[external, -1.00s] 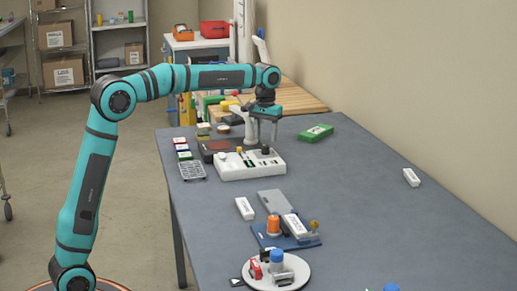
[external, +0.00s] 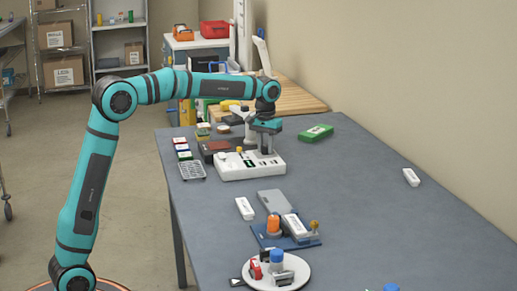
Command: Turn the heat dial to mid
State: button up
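A white control panel (external: 235,171) sits on the grey table, with a yellow-topped knob (external: 239,151) and small dark controls on its top. My gripper (external: 266,150) points down over the panel's right rear part, with its fingertips very close to the top. The dark knob there is mostly hidden behind the fingers, so I cannot tell whether they touch or hold it. The finger gap is too small to read. The dial's marks and setting are too small to make out.
A dark red block (external: 216,147) and a grey tray (external: 192,171) lie left of the panel. A green box (external: 316,133) lies to the right. A grey plate (external: 272,202) and a blue tray (external: 305,241) are in front. The table's right side is largely clear.

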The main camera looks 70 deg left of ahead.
jog(key=shift+m, duration=0.3)
jog(key=m, duration=0.3)
jog(key=shift+m, duration=0.3)
jog(key=m, duration=0.4)
jog(key=shift+m, duration=0.3)
jog(key=m, duration=0.4)
jog(key=shift+m, duration=0.3)
jog(key=m, duration=0.4)
jog(key=shift+m, duration=0.3)
jog(key=o, duration=1)
jog(key=shift+c, duration=0.2)
